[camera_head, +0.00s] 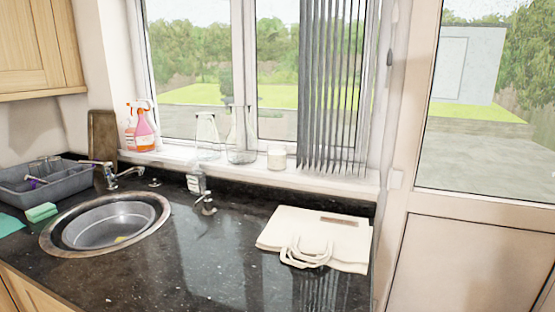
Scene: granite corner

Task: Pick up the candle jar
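The candle jar (277,158) is a short, pale cylinder. It stands upright on the white windowsill (320,177) behind the counter, just left of the lower ends of the grey vertical blinds. It is unobstructed from this view. A glass flask stands a little to its left, apart from it. My gripper is not in view.
Clear glass vessels (242,145) and spray bottles (143,131) stand along the sill. Blinds (330,85) hang beside the jar. A cream tote bag (318,233) lies on the dark counter (215,262). A round sink (108,226) and grey basin (45,188) are at left.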

